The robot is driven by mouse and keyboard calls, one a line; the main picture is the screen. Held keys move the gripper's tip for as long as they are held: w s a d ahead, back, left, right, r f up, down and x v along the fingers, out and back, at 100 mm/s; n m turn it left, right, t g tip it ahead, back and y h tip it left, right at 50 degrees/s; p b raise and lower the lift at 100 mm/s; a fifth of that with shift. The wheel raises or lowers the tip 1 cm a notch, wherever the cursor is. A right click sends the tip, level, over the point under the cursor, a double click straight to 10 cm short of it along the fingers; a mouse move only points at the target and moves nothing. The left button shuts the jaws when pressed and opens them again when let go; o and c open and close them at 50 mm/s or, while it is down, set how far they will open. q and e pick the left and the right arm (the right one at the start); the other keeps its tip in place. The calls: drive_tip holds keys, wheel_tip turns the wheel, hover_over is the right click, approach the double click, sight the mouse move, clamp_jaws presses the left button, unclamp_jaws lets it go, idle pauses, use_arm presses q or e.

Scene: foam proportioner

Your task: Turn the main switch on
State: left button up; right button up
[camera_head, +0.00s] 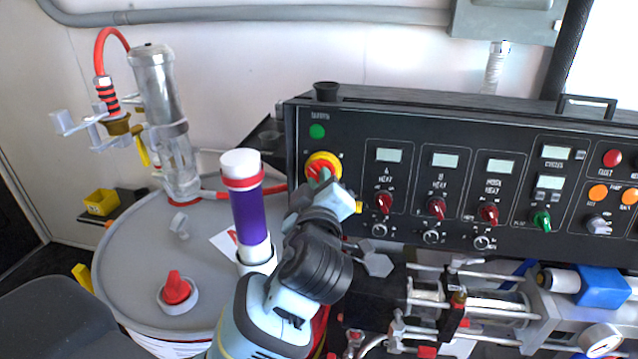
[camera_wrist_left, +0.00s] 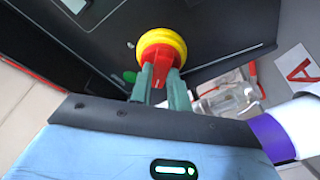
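The main switch (camera_head: 321,165) is a red rotary handle on a yellow round base, at the upper left of the black control panel. It also shows in the left wrist view (camera_wrist_left: 161,52). My left gripper (camera_head: 326,180) is at the switch, and its arm comes up from below. In the left wrist view my two green fingers (camera_wrist_left: 161,82) lie on either side of the red handle, with red filling the gap between them; they look shut on it. The fingers and wrist hide part of the handle in the head view. My right gripper is not in view.
A green lamp (camera_head: 317,131) sits above the switch. Knobs and displays fill the panel (camera_head: 400,155) to the right. Left of my arm, a purple-and-white cylinder (camera_head: 247,205) stands close by, above a grey drum lid (camera_head: 130,260) with a red valve (camera_head: 176,288).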

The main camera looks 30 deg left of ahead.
use_arm(q)
clamp_jaws()
drive_tip(key=shift+s+a+f+m+t+h, duration=0.2)
drive_tip(key=shift+m+h, duration=0.85)
drive_tip(key=shift+m, duration=2.55)
drive_tip(key=shift+w+a+r+m+t+h, duration=0.25)
drive_tip(key=shift+m+h, duration=0.85)
drive_tip(key=shift+m, duration=2.5)
drive_tip(key=shift+s+f+m+t+h, duration=0.25)
drive_tip(key=shift+m+h, duration=0.8)
drive_tip(key=shift+m, duration=2.55)
drive_tip(key=shift+w+r, duration=0.1)
drive_tip(key=o, duration=0.6)
unclamp_jaws()
drive_tip(key=shift+r, duration=0.1)
